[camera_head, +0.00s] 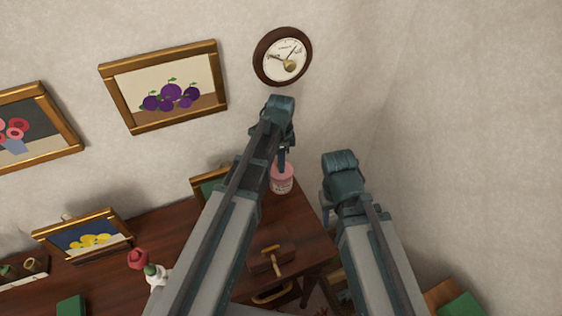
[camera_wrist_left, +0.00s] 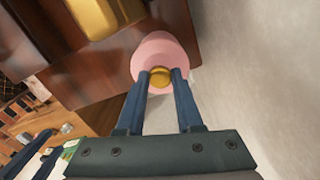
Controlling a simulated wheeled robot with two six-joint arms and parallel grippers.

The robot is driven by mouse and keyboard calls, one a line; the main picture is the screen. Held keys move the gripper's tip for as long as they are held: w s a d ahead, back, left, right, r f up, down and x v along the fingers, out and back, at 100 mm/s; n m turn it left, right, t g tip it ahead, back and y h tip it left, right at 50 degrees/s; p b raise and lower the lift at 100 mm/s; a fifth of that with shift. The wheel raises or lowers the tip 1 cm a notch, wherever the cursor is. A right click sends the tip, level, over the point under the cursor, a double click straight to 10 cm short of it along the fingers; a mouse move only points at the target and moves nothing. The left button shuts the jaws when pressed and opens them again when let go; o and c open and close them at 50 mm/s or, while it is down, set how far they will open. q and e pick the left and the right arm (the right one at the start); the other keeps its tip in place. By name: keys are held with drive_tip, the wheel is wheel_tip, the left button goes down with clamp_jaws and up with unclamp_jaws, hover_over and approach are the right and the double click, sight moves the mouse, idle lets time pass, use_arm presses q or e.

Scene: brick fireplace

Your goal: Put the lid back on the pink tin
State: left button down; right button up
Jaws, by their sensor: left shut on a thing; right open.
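The pink tin (camera_head: 282,184) stands near the right end of a dark wooden table in the head view, partly hidden by my left arm. My left gripper (camera_head: 282,160) is right above it, pointing down. In the left wrist view, my left gripper (camera_wrist_left: 160,74) is shut on the gold knob (camera_wrist_left: 160,80) of the round pink lid (camera_wrist_left: 152,47). The lid hides what is beneath it. I cannot tell whether the lid touches the tin's rim. My right gripper (camera_head: 327,212) is open, to the right of the tin and away from it.
The dark wooden table (camera_head: 180,225) also bears a framed picture (camera_head: 85,238), a white vase (camera_head: 155,273) with a red flower and a brown box (camera_head: 270,258). Another frame stands just left of the tin.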

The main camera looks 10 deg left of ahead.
use_arm(q)
drive_tip(key=shift+f, duration=0.1)
idle(0.5)
drive_tip(key=shift+c, duration=2.4)
unclamp_jaws()
drive_tip(key=shift+o, duration=0.2)
drive_tip(key=o, duration=0.4)
drive_tip(key=shift+o, duration=0.2)
drive_tip(key=shift+r+p, duration=3.95)
drive_tip(key=shift+r, duration=0.1)
